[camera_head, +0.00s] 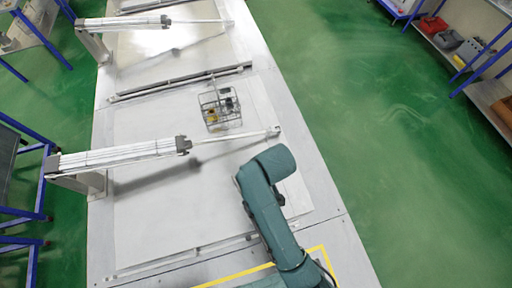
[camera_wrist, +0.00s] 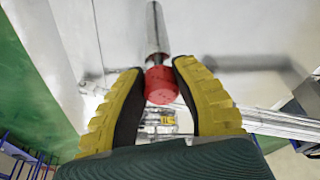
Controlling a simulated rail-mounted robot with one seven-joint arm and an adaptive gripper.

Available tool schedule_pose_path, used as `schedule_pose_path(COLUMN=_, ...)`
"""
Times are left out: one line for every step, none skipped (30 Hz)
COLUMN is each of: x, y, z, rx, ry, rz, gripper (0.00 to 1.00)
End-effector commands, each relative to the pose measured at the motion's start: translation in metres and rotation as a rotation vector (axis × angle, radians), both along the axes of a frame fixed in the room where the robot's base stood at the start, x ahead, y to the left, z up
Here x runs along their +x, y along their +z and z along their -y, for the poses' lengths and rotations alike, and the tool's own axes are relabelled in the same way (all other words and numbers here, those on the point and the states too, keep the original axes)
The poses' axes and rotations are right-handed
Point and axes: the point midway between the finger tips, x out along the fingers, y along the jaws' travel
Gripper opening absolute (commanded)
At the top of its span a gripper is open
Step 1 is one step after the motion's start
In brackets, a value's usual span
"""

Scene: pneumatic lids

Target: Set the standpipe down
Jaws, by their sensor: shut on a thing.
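In the wrist view, my gripper (camera_wrist: 157,70) has its yellow-and-black fingers closed around the red round end of the standpipe (camera_wrist: 161,86). The standpipe's silver tube (camera_wrist: 155,30) runs away from the red end toward the top of the picture, over a pale surface. I cannot tell whether its far end touches that surface. In the head view my teal arm hides the gripper and the standpipe, above the near right part of the pale panel (camera_head: 150,225).
A wire basket (camera_head: 221,121) holding yellow and dark items stands on the panel beyond my arm. A pneumatic cylinder (camera_head: 120,155) with a thin rod crosses the panel at mid-height; another (camera_head: 125,24) lies farther back. The panel's near left part is clear.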

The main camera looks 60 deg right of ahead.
Motion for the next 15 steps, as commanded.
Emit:
schedule_pose_path(x=0.0, y=-0.006, z=0.0, rx=0.0, ry=0.0, rz=0.0, gripper=0.0)
schedule_pose_path(x=-0.001, y=-0.011, z=0.0, rx=0.001, ry=0.0, rz=-0.002, gripper=0.0)
schedule_pose_path(x=0.0, y=-0.018, z=0.0, rx=0.001, ry=0.0, rz=-0.002, gripper=0.0)
schedule_pose_path(x=0.0, y=-0.023, z=0.0, rx=0.0, ry=0.0, rz=-0.001, gripper=0.0)
schedule_pose_path(x=0.0, y=-0.028, z=0.0, rx=0.001, ry=0.0, rz=-0.002, gripper=0.0)
schedule_pose_path(x=0.0, y=-0.032, z=0.0, rx=-0.001, ry=0.0, rz=0.001, gripper=0.0)
schedule_pose_path(x=0.0, y=-0.035, z=0.0, rx=-0.001, ry=0.0, rz=0.001, gripper=0.0)
schedule_pose_path(x=0.0, y=-0.036, z=0.0, rx=-0.001, ry=0.0, rz=0.002, gripper=0.0)
schedule_pose_path(x=0.001, y=-0.037, z=0.0, rx=-0.002, ry=0.0, rz=0.004, gripper=0.0)
schedule_pose_path(x=0.001, y=-0.037, z=0.0, rx=-0.002, ry=0.0, rz=0.005, gripper=0.0)
schedule_pose_path(x=0.001, y=-0.037, z=0.001, rx=-0.002, ry=0.0, rz=0.005, gripper=0.0)
schedule_pose_path(x=0.001, y=-0.037, z=0.0, rx=-0.002, ry=0.0, rz=0.004, gripper=0.0)
schedule_pose_path(x=0.001, y=-0.037, z=0.0, rx=-0.002, ry=0.0, rz=0.004, gripper=0.0)
schedule_pose_path(x=0.001, y=-0.037, z=0.0, rx=-0.002, ry=0.0, rz=0.004, gripper=0.0)
schedule_pose_path(x=0.001, y=-0.038, z=0.0, rx=-0.002, ry=0.0, rz=0.004, gripper=0.0)
